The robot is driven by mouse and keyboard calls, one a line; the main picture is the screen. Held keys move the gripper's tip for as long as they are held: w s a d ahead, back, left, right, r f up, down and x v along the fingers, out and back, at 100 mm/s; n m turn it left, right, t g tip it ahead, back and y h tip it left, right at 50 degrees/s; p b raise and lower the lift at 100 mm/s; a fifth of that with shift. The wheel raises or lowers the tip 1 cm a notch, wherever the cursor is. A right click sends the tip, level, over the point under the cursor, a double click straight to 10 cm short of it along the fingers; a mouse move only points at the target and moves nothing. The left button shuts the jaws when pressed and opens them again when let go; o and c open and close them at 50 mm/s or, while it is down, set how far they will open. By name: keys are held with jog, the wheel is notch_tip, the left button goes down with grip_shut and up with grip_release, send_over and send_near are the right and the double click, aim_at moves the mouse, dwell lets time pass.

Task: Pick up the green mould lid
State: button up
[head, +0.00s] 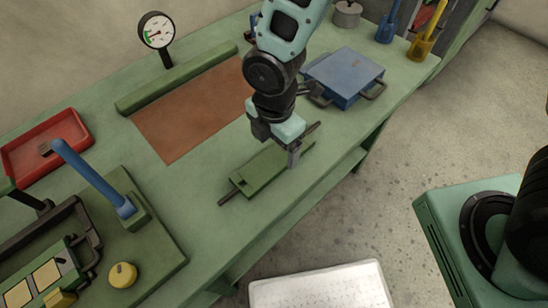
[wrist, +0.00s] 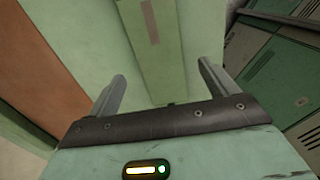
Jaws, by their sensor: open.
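The green mould lid (head: 262,172) appears to be the flat green piece with a dark bar jutting from each end, lying on the green bench near its front edge. My gripper (head: 281,152) is over its right part, pointing down, and hides some of it. In the wrist view my gripper (wrist: 161,72) is open, with its two fingers apart and nothing held between them. A long green surface with a brownish strip, likely the lid (wrist: 158,50), runs between the fingers. I cannot tell whether the fingers touch it.
A brown sheet (head: 192,112) lies behind the lid. A blue box-like piece with handles (head: 345,77) sits to the right. A red tray (head: 43,143), a blue lever (head: 92,177) and a yellow knob (head: 123,274) are at the left. The bench front (head: 215,255) is clear.

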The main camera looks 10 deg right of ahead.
aim_at(274, 158)
notch_tip(274, 158, down, 4)
jog(key=shift+s+f, duration=0.1)
jog(key=c, duration=1.7)
